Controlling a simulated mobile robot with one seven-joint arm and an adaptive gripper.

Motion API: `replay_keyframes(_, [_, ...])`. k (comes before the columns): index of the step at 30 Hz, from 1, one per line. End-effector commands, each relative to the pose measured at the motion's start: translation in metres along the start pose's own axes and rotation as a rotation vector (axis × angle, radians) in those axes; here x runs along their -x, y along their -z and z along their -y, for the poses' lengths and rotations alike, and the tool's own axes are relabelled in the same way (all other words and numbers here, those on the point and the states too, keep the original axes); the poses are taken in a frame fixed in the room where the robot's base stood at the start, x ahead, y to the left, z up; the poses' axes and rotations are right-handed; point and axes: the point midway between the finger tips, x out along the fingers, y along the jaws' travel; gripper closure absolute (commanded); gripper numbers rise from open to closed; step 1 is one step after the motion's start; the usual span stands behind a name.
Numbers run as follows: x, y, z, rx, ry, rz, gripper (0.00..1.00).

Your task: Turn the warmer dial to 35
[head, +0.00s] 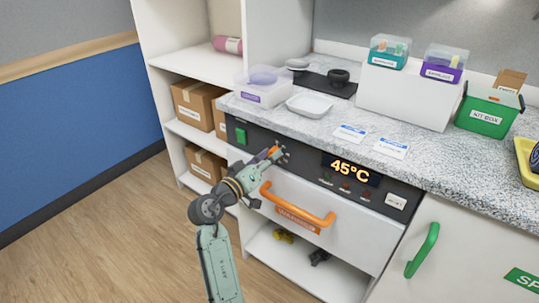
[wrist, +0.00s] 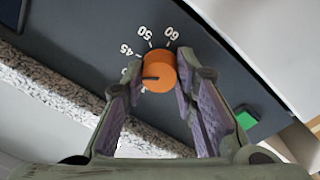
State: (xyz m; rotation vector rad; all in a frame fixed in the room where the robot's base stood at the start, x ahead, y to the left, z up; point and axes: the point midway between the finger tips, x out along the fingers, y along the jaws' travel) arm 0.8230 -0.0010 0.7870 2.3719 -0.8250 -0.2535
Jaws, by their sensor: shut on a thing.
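The warmer dial (wrist: 160,70) is an orange round knob with a dark pointer line, on the dark control panel. In the wrist view its pointer aims left, towards a partly hidden mark below the 45 mark. Marks 45, 50 and 60 are readable; lower ones are partly covered by a finger. My gripper (wrist: 164,78) has one finger on each side of the dial and is shut on it. In the head view my gripper (head: 276,154) is at the panel and mostly hides the dial. The display (head: 350,170) reads 45°C.
Below the panel is the warmer drawer with an orange handle (head: 297,207). A green switch (head: 240,135) is left of my gripper. The counter above holds a clear box (head: 265,92), a white tray (head: 309,104) and cards. The floor at left is clear.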

Motion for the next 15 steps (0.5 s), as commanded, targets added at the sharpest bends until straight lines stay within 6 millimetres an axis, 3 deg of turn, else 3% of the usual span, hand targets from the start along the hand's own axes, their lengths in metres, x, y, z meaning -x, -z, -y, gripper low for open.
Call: replay_keyframes(15, [-0.0001,0.002,-0.0026,0.491,-0.003,-0.018,1.0])
